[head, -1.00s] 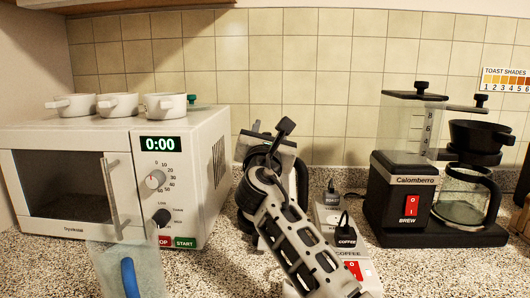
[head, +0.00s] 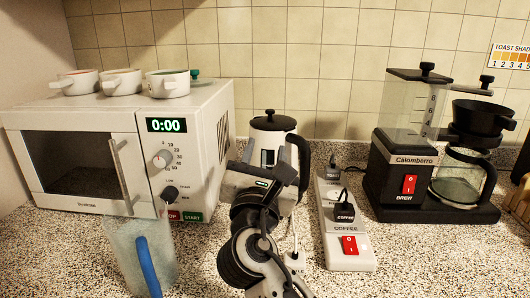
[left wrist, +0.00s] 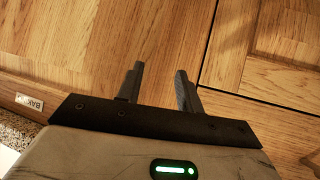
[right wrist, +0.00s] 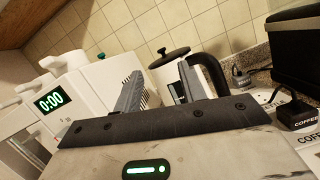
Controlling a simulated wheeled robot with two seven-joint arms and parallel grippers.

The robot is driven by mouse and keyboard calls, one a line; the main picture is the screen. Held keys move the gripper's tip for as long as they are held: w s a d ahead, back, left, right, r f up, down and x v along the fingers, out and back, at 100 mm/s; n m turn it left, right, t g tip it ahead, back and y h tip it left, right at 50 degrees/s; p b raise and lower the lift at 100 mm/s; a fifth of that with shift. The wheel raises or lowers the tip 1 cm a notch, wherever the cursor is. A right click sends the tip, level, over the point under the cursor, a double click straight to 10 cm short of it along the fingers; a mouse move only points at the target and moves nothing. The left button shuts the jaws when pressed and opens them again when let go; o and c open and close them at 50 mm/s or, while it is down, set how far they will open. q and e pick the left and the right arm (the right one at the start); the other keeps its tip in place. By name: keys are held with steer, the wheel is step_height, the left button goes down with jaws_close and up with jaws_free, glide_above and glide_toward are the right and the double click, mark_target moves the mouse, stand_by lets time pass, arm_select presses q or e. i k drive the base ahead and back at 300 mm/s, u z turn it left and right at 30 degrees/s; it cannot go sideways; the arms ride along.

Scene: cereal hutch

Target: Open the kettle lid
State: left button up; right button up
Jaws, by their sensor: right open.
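The kettle (head: 287,150) is white with a black handle and a dark window. It stands upright at the back, right of the microwave. Its black lid (head: 270,121) with a knob lies on top and looks shut. My right gripper (head: 266,166) is in front of the kettle, below lid height, and hides its lower part. In the right wrist view the gripper (right wrist: 160,76) is open and empty, with the kettle (right wrist: 171,75) beyond its fingers. In the left wrist view my left gripper (left wrist: 160,72) is open and empty in front of wooden cabinet doors.
A microwave (head: 80,165) with several white cups on top stands left. A clear pitcher (head: 132,262) with a blue handle is at front left. A power strip (head: 345,230) and coffee maker (head: 405,185) stand right. Bare counter (head: 420,270) lies at front right.

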mark_target(271, 123)
steer(key=z, duration=0.05)
steer(key=k, duration=1)
steer(key=u, duration=0.05)
